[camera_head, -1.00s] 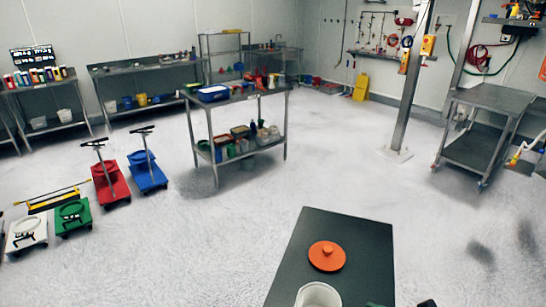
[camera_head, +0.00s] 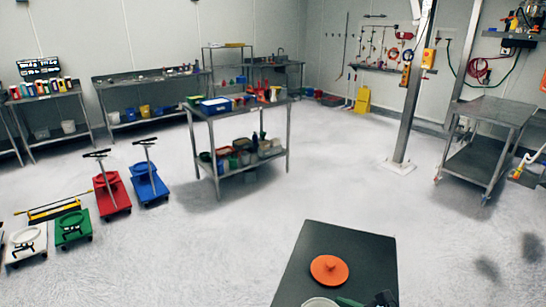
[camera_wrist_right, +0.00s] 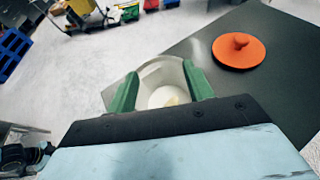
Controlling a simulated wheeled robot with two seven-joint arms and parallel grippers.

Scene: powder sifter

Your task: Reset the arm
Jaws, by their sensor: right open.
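A dark table (camera_head: 345,242) stands at the bottom of the head view. An orange round lid with a knob (camera_head: 329,269) lies on it; it also shows in the right wrist view (camera_wrist_right: 239,50). A white round container (camera_head: 320,302) is at the bottom edge of the head view, mostly cut off. In the right wrist view the container (camera_wrist_right: 150,78) is open, with pale contents inside. My right gripper (camera_wrist_right: 161,88) is open, its green fingers appearing either side of the container's opening; I cannot tell whether they touch it. My left gripper is not in view.
A steel table with trays and tubs (camera_head: 240,105) stands mid-room. Red (camera_head: 114,195) and blue (camera_head: 148,186) trolleys stand at the left. A steel cart (camera_head: 485,160) and a post (camera_head: 411,100) are at the right. The floor between is clear.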

